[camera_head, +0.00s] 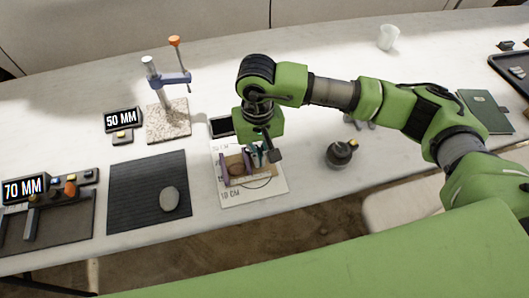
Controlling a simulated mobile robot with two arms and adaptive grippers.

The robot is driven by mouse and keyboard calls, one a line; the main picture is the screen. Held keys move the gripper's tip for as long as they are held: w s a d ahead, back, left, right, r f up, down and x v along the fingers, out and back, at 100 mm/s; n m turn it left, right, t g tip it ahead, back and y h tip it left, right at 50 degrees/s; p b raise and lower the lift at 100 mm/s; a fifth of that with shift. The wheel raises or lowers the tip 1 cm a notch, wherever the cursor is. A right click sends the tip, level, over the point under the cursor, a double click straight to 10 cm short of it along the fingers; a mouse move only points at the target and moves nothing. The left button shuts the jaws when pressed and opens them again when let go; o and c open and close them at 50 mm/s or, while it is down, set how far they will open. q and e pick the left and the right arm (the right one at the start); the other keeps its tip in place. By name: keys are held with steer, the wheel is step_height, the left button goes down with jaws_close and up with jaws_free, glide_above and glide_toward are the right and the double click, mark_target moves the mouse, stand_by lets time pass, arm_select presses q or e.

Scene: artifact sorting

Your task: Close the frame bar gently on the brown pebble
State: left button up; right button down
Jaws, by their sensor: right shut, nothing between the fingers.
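A measuring frame with purple and teal upright bars (224,169) stands on a white printed board (235,198) in the middle of the table. Between its bars is a brown patch (236,164); I cannot tell how much of it is the brown pebble and how much the frame's base. My right gripper (272,154) points down at the far right side of the frame. It is shut with nothing held, and close to the teal bar; I cannot tell whether it touches. My left gripper is not in view.
A grey stone (170,199) lies on a dark ribbed mat (131,190) to the left. A stand with a blue clamp (171,79) is behind. A dark round flask-like object (341,154) sits right of the board. A green book (485,111) lies farther right.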

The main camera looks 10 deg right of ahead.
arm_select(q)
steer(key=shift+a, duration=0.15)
arm_select(e)
steer(key=shift+r, duration=0.1)
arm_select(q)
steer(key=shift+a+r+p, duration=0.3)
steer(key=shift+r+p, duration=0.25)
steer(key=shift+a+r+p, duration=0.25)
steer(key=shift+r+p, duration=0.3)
arm_select(e)
step_height(320, 180, up, 7)
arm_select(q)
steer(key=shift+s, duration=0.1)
